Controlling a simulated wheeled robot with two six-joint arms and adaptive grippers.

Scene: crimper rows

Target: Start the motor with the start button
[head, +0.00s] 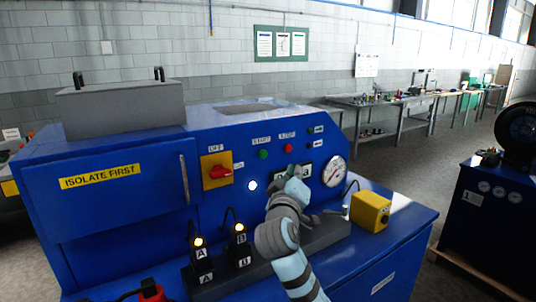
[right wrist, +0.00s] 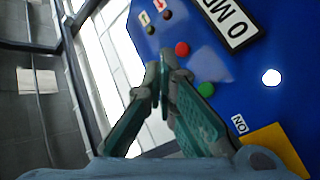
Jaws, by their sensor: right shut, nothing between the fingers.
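The green start button (head: 264,154) is on the sloped blue panel under a label reading START. My right gripper (head: 297,172) is in front of the panel, below and right of the green button. In the wrist view its fingertips (right wrist: 162,76) are together and empty, close to the two buttons; contact cannot be told. My left gripper is not in view.
A red rotary switch (head: 220,171) on a yellow plate, a lit white lamp (head: 252,185) and a round gauge (head: 335,171) share the panel. Lit lamps marked A and B (head: 239,228) stand in front, and a yellow box (head: 370,212) is at right.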

